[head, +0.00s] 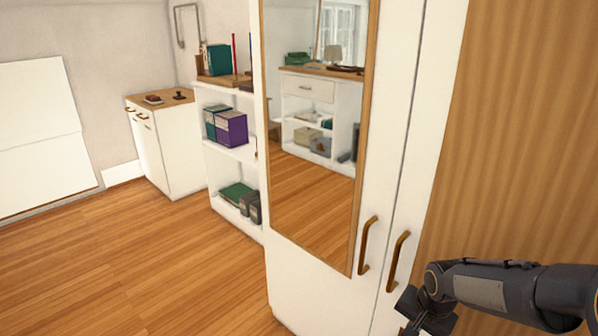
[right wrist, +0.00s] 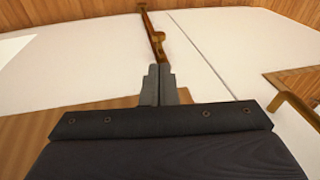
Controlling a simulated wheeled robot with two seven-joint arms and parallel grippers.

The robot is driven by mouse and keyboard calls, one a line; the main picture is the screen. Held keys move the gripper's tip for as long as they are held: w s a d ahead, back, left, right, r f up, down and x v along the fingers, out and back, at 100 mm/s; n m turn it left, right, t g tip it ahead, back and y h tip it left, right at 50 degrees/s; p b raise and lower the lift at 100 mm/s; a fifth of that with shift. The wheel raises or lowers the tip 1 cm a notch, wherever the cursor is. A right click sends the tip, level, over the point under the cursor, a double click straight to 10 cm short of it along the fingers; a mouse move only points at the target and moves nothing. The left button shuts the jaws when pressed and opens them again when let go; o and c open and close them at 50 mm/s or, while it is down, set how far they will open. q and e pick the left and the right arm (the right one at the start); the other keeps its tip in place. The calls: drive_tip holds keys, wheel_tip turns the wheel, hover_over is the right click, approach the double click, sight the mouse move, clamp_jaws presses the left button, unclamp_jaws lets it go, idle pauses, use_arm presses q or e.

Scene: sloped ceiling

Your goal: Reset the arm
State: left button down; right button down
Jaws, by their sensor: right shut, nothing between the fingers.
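My right arm comes in from the right in the head view, and its gripper (head: 414,322) is at the bottom edge, in front of the white wardrobe (head: 393,130). In the right wrist view the fingers of the right gripper (right wrist: 158,72) are together with nothing between them. A brass-brown handle (right wrist: 152,35) lies just beyond the fingertips in that view; I cannot tell whether they touch. The wardrobe's two handles, left (head: 368,245) and right (head: 398,261), show upright in the head view. My left gripper is in neither view.
The wardrobe's left door carries a wood-framed mirror (head: 312,200). A wood-grained panel (head: 530,130) stands at the right. An open shelf (head: 228,150) with binders and a white cabinet (head: 172,150) stand farther back. The wooden floor (head: 130,270) at left is clear.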

drive_tip(key=s+a+r+n+t+y, duration=0.2)
drive_tip(key=s+a+r+n, duration=0.25)
drive_tip(key=s, duration=0.55)
drive_tip(key=s+a+r+n+t+y, duration=0.1)
drive_tip(key=s+a+r+n+y, duration=0.2)
drive_tip(key=s+r, duration=0.5)
wheel_tip(320, 180, up, 24)
drive_tip(key=s+a+h+p, duration=0.1)
drive_tip(key=p, duration=2.5)
drive_tip(key=shift+s+a+f, duration=0.2)
drive_tip(key=shift+s+f, duration=0.05)
drive_tip(key=shift+s, duration=0.15)
